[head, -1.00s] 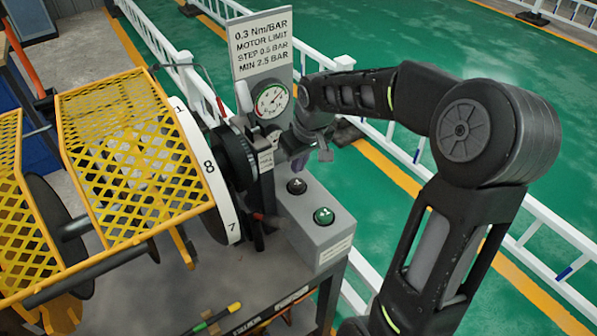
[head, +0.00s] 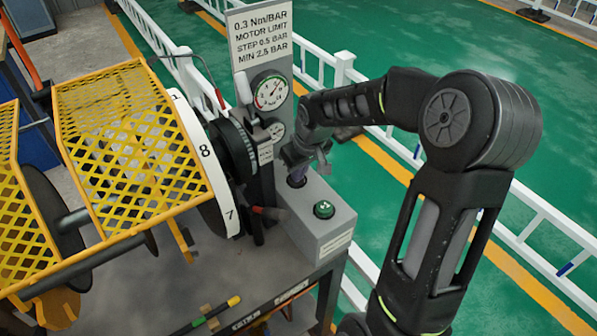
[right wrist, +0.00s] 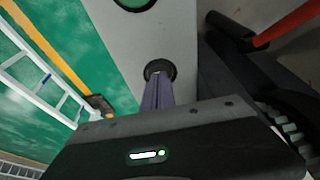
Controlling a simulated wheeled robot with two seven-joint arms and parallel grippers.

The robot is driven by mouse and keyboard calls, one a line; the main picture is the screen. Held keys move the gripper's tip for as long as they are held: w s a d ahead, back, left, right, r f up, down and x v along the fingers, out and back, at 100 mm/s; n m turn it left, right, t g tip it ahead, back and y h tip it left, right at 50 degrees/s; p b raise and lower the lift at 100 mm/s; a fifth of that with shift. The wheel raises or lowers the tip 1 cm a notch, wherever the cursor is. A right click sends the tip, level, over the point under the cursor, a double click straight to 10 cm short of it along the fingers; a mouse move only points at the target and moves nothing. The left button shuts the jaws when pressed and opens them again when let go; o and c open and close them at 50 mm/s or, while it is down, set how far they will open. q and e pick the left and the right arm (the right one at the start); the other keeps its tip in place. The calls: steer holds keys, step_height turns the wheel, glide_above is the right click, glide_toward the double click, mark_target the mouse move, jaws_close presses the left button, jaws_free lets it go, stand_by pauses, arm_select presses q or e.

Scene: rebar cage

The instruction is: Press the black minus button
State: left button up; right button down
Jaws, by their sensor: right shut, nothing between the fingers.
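The black minus button (head: 296,182) sits on top of the grey control box (head: 320,243), mostly covered by my right gripper in the head view. My right gripper (head: 298,174) is shut and empty, pointing down with its fingertips at the button. In the right wrist view the shut fingers (right wrist: 158,92) reach the black button (right wrist: 160,68) and overlap it; they appear to touch it, but how far it is pushed in cannot be told. The green button (head: 324,209) is nearer the front on the same box. My left gripper is not in view.
A pressure gauge (head: 271,92) and a sign (head: 261,42) stand behind the box. A numbered wheel (head: 209,165) and yellow mesh guard (head: 130,145) are at left. A red-tipped lever (head: 268,212) sticks out beside the box. White railings (head: 550,225) run behind my arm.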

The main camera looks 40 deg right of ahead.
steer(key=shift+s+f, duration=0.1)
steer(key=shift+f, duration=0.05)
step_height(320, 180, up, 4)
steer(key=p, duration=0.3)
steer(key=b+v, duration=0.2)
steer(key=v, duration=0.8)
steer(key=shift+d, duration=0.1)
stand_by(0.7)
